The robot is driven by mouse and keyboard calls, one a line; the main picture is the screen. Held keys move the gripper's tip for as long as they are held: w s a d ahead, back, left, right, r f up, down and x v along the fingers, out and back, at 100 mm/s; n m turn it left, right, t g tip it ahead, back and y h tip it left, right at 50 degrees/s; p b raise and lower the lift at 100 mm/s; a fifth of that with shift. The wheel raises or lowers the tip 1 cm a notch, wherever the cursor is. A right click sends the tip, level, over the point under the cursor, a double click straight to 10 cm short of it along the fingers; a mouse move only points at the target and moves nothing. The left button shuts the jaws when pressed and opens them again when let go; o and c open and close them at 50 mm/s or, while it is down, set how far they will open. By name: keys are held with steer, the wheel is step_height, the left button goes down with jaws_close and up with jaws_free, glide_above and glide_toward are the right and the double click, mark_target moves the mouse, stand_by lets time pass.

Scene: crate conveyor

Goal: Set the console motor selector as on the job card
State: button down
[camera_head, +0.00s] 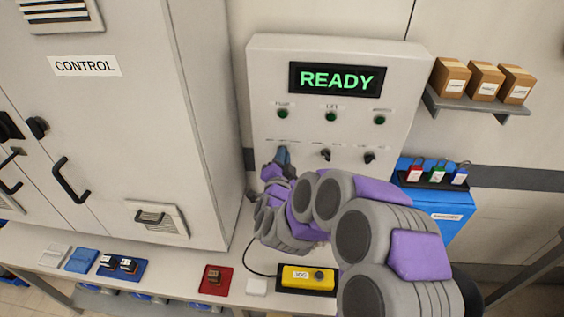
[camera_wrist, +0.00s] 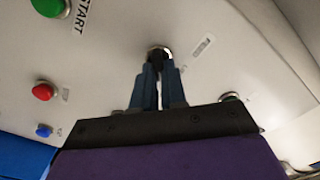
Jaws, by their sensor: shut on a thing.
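The console (camera_head: 263,75) is a pale wall panel with a green READY display (camera_head: 337,79) and three green lamps in a row. Below the lamps is a row of selectors. The middle selector (camera_head: 326,155) and right selector (camera_head: 369,157) are in plain view. My gripper (camera_head: 283,154) is at the left selector and hides it in the head view. In the wrist view my blue fingers (camera_wrist: 158,82) are shut on a dark selector knob (camera_wrist: 157,55) with a metal collar. The small labels are too blurred to read. I cannot make out a job card.
The wrist view shows a green START button (camera_wrist: 50,7), a red button (camera_wrist: 43,91) and a blue button (camera_wrist: 44,131). A bench (camera_head: 190,285) below holds a yellow box (camera_head: 308,277) and a red tray (camera_head: 215,279). A control cabinet (camera_head: 150,100) stands left, a carton shelf (camera_head: 480,108) right.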

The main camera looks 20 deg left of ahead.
steer(key=shift+f, duration=0.15)
stand_by(0.4)
steer(key=c, duration=1.2)
jaws_free()
